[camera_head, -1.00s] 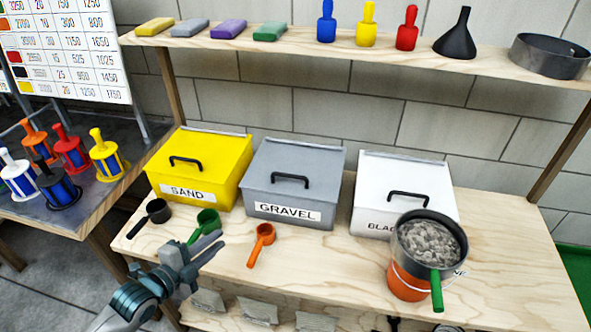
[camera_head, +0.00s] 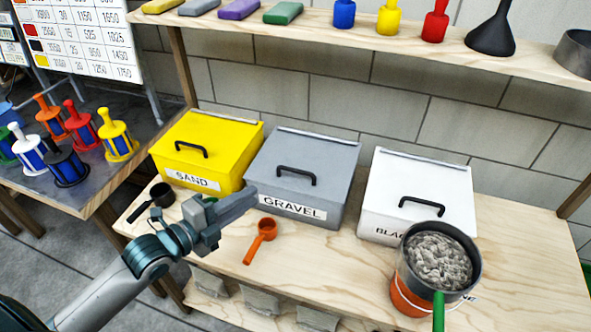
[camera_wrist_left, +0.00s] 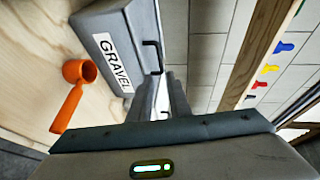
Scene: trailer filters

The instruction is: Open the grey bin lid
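The grey bin (camera_head: 310,214), labelled GRAVEL, stands between the yellow and white bins. Its lid (camera_head: 312,150) is closed, with a black handle (camera_head: 296,175) on top. My left gripper (camera_head: 249,197) is in front of the bin's left front corner, left of and below the handle. In the left wrist view its two fingers (camera_wrist_left: 163,90) point toward the handle (camera_wrist_left: 154,57), with a narrow gap between them and nothing held. The fingers look apart from the handle. My right gripper is not in view.
The yellow SAND bin (camera_head: 205,150) and white bin (camera_head: 418,195) flank the grey one. An orange scoop (camera_head: 262,238) lies in front. A bucket with a stone-filled pan (camera_head: 438,262) stands right. A shelf (camera_head: 330,35) runs above.

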